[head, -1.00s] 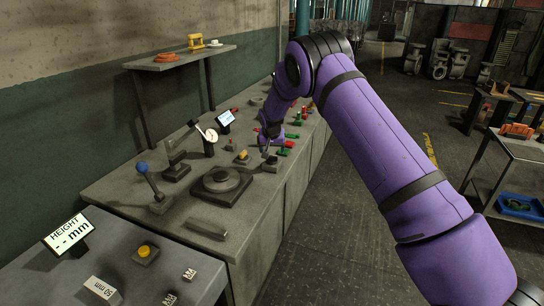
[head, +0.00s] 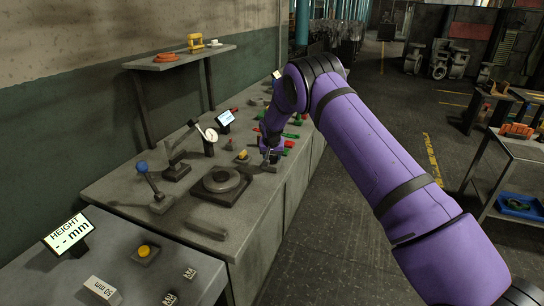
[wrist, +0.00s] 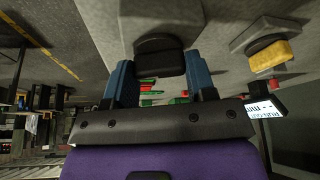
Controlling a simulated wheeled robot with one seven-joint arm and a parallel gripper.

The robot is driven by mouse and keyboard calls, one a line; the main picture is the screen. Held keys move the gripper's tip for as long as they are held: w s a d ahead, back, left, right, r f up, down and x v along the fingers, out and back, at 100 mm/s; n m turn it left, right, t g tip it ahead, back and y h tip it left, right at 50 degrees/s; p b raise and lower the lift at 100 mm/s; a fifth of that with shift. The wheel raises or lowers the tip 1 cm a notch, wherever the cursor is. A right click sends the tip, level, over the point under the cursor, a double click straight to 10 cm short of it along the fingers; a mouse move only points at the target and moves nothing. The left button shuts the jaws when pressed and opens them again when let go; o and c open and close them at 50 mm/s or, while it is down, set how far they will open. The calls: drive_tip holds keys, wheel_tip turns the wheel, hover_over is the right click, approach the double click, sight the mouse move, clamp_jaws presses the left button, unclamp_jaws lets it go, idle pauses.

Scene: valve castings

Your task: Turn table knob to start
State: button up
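The table knob (wrist: 159,57) is a dark rounded knob on a grey block (wrist: 160,14). In the wrist view it lies between the tips of my gripper's two blue fingers (wrist: 159,78), with one finger at each side. The fingers are apart, and I see no clear grip on the knob. In the head view my gripper (head: 271,152) is low over the knob's block (head: 268,168) at the bench's front edge, and the arm partly hides the knob. The round turntable (head: 221,181) sits on its dark base just left of the block.
A yellow-topped block (head: 242,156) stands behind the turntable, with a small screen (head: 225,118) beyond. A dial gauge (head: 210,135) and a blue-knobbed lever (head: 143,168) stand to the left. Red and green parts (head: 290,144) lie right of my gripper. The aisle floor is clear.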

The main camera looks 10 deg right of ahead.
drive_tip(key=shift+n, duration=0.3)
drive_tip(key=n, duration=0.1)
drive_tip(key=n+y, duration=0.1)
drive_tip(key=n, duration=0.1)
drive_tip(key=shift+d+n+y, duration=0.2)
drive_tip(key=shift+n+y, duration=0.1)
drive_tip(key=n+y, duration=0.1)
drive_tip(key=n, duration=0.1)
drive_tip(key=shift+n, duration=0.4)
drive_tip(key=n+y, duration=0.1)
drive_tip(key=n, duration=0.2)
drive_tip(key=shift+g, duration=0.3)
drive_tip(key=shift+n+g+y, duration=0.4)
drive_tip(key=shift+n+y, duration=0.3)
drive_tip(key=shift+n, duration=1.3)
drive_tip(key=o, duration=0.9)
drive_tip(key=shift+o, duration=0.2)
